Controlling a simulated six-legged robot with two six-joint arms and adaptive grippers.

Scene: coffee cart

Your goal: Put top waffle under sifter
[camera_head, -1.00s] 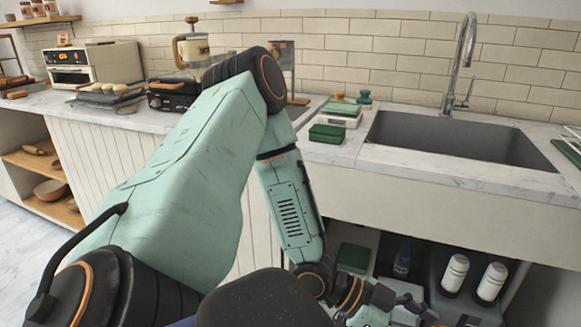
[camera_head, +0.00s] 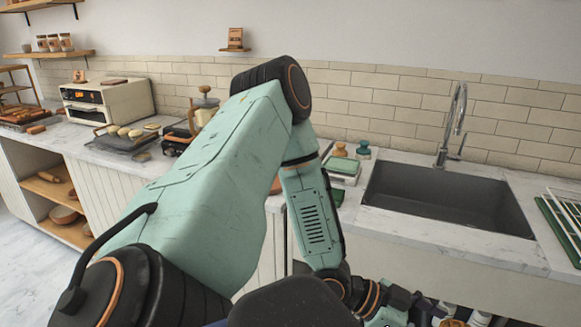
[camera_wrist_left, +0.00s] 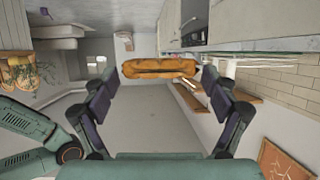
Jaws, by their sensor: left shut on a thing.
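In the left wrist view, a golden-brown waffle (camera_wrist_left: 158,68) is seen edge-on, spanning between the two dark fingertips of my left gripper (camera_wrist_left: 158,79). The gripper is shut on it and holds it clear of any surface. In the head view, my left arm rises from the left, bends at the top and drops to the bottom edge, where its gripper is mostly cut off. I cannot pick out the sifter for certain; part of the back counter is hidden behind my arm. My right gripper is not in view.
The back counter holds a toaster oven (camera_head: 105,101), a dark tray (camera_head: 118,146) with round pieces, and a jar-like vessel with a tan handle (camera_head: 205,108). A sink (camera_head: 440,200) with a tall tap (camera_head: 455,120) is at the right. A small scale (camera_head: 343,170) stands left of the sink.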

